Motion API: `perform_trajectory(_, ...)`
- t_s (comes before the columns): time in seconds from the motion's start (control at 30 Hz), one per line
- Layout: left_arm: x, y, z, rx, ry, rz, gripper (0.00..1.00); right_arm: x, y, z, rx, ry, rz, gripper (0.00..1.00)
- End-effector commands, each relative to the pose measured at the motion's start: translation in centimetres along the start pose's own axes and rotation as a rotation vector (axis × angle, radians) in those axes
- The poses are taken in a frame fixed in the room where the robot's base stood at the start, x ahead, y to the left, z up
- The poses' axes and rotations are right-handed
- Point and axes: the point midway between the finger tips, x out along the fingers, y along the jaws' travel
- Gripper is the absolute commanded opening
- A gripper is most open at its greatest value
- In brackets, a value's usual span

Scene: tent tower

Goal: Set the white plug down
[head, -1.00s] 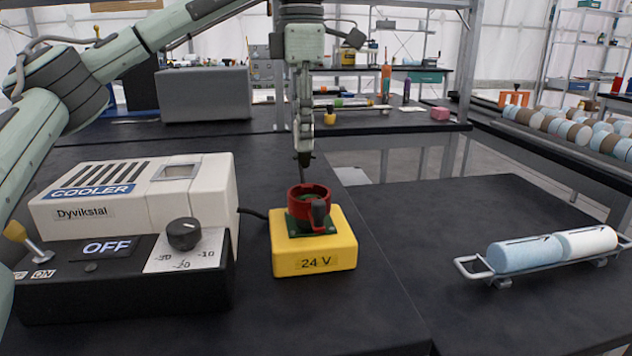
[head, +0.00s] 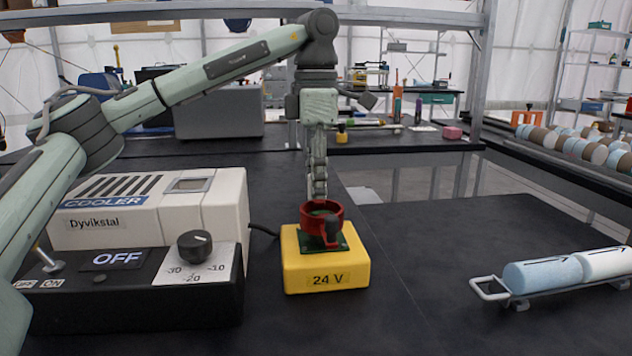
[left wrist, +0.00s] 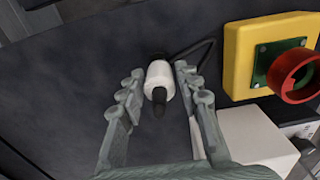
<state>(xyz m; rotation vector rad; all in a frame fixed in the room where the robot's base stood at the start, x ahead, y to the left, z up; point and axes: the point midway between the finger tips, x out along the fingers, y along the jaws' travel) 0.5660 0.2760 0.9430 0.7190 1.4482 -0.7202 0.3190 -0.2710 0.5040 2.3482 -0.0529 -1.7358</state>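The white plug (left wrist: 160,78), with a dark tip, shows in the left wrist view between the fingers of my left gripper (left wrist: 157,80). There is a gap on each side of it, so the gripper is open around it. The plug appears to lie on the dark table, with its black cable running off to the upper right. In the head view my left gripper (head: 318,190) points down just behind the yellow 24 V box (head: 327,280) with its red ring socket (head: 322,215). The plug is hidden in that view. My right gripper is not in view.
The cooler (head: 150,215) stands left of the yellow box, with a black control unit (head: 130,310) reading OFF in front. A rack with blue and white cylinders (head: 492,288) lies at the right. The dark table (head: 420,260) between box and rack is clear.

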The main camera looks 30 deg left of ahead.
Motion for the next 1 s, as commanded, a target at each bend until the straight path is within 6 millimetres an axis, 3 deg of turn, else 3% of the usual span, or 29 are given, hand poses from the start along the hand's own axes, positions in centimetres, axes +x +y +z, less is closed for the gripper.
perform_trajectory(0.33,-0.1,0.0,0.0,0.0,0.0,0.0,0.45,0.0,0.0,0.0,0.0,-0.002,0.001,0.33)
perform_trajectory(0.47,-1.0,0.0,0.1,0.001,-0.002,0.001,0.45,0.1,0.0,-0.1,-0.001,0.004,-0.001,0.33)
perform_trajectory(0.63,-4.4,0.0,0.1,0.001,-0.003,0.002,0.45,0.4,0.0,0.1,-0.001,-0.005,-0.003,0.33)
perform_trajectory(0.8,-8.4,0.0,0.1,0.0,-0.001,0.004,0.45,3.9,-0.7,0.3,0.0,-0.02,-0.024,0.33)
perform_trajectory(1.0,-11.4,0.0,0.1,0.001,0.0,0.002,0.45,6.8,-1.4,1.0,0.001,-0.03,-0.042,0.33)
